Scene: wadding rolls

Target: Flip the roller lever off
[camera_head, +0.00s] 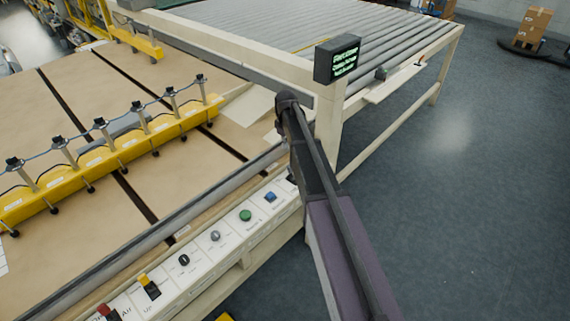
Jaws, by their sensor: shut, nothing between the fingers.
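A white control panel (228,230) runs along the front edge of the machine. It carries a red-topped lever (104,311), a yellow-topped lever (148,285), a black knob (183,260), a grey knob (215,236), a green button (245,215) and a blue button (270,197). Most labels are too small to read, so I cannot tell which control is the roller lever. My arm rises from the bottom right. My gripper (287,99) is at its dark far end, beside the machine's corner, apparently shut; its fingers are hard to make out. My arm hides part of the panel's right end.
A roller table (385,45) stands at the back, with a white side shelf (395,82) bearing small items. A black display with green text (338,59) is on the corner post. A yellow bar (110,152) with several posts crosses the tan bed.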

